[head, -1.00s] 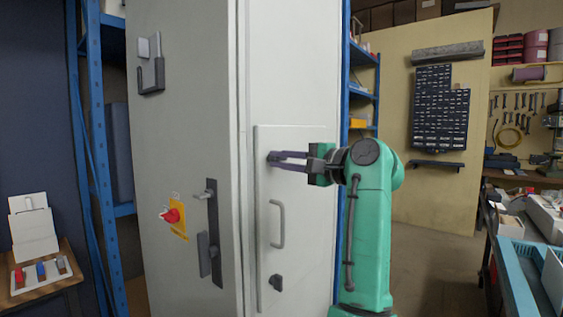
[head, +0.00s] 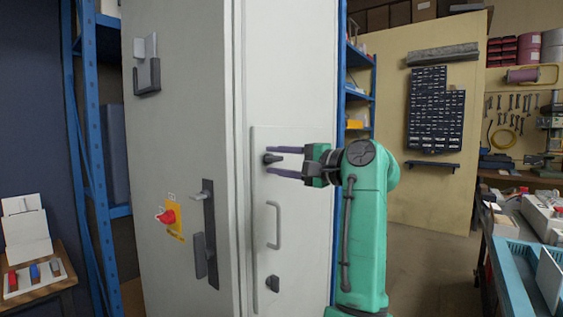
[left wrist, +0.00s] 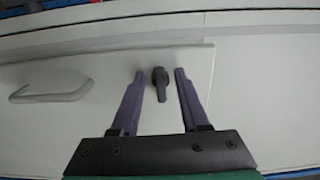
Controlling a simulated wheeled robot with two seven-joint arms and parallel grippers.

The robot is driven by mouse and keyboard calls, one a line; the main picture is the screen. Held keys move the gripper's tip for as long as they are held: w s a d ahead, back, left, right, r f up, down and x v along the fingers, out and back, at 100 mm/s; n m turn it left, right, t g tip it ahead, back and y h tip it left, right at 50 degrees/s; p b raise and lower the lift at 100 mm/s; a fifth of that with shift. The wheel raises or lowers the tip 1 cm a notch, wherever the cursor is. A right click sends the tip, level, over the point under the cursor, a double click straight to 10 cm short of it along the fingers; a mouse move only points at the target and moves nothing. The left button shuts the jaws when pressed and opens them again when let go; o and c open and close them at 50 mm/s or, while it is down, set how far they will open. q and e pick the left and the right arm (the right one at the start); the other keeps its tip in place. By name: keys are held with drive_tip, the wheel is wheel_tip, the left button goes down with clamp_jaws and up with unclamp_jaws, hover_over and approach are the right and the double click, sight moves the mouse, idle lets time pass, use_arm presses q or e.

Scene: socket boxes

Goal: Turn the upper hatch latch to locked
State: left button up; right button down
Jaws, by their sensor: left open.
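The upper hatch latch (head: 271,159) is a small dark knob near the top left of the hatch panel (head: 305,205) on the grey cabinet. Its short lever lies about level, pointing right. My left gripper (head: 284,161) is open, with one purple finger above the latch and one below it. In the left wrist view the latch (left wrist: 159,76) sits between the spread fingertips of my left gripper (left wrist: 160,75), with a gap on each side. My right gripper is out of view.
Below the upper latch are a hatch handle (head: 274,226) and a lower latch (head: 273,283). The cabinet's left face carries a red switch on a yellow plate (head: 175,219) and a dark door handle (head: 210,235). A workbench with a blue tray (head: 510,275) stands at right.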

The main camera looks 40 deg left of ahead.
use_arm(q)
drive_tip(key=d, duration=1.4)
drive_tip(key=shift+w+d+b, duration=0.15)
drive_tip(key=shift+d+b, duration=0.15)
drive_tip(key=shift+b, duration=0.15)
